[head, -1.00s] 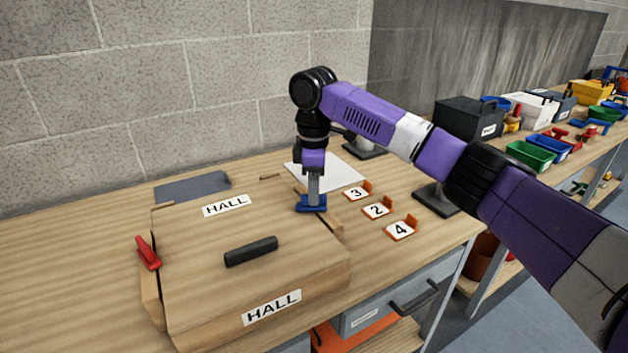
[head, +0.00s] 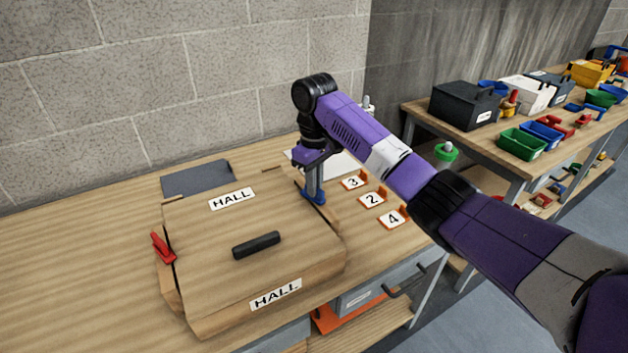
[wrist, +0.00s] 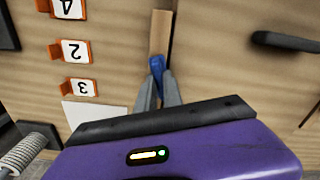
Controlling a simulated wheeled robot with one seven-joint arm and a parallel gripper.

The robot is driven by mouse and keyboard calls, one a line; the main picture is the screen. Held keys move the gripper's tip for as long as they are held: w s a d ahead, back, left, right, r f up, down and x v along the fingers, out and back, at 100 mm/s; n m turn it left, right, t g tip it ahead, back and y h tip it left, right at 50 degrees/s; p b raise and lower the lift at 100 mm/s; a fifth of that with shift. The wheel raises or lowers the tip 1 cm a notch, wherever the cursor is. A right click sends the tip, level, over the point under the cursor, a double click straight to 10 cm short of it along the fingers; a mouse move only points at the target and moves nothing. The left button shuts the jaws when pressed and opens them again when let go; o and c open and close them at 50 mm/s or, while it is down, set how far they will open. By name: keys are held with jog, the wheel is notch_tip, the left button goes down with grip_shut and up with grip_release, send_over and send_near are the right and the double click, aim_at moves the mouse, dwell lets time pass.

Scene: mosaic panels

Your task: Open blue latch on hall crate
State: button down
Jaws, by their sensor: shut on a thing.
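The wooden hall crate (head: 205,268) sits on the bench with its lid down and HALL labels on top and front. The blue latch (head: 319,197) is at the crate's right side, tilted and partly covered by my fingers. My gripper (head: 315,188) is shut on the blue latch, coming down from above with the hand tilted. In the wrist view the latch (wrist: 156,64) shows between the fingertips (wrist: 158,82), over a wooden strip on the crate's side. A red latch (head: 162,248) is on the crate's left side. The lid has a black handle (head: 256,244).
Orange-backed number cards, 3 (head: 354,182), 2 (head: 373,198) and 4 (head: 393,217), stand close to the right of my gripper. A dark grey sheet (head: 196,179) lies behind the crate. Another bench (head: 490,162) at the right holds boxes and bins. The left bench top is clear.

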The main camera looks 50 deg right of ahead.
dwell(0.3)
jog(key=c, duration=1.5)
grip_release()
jog(key=shift+r, duration=0.1)
notch_tip(320, 180, up, 8)
jog(key=shift+f, duration=0.15)
jog(key=shift+w, duration=0.1)
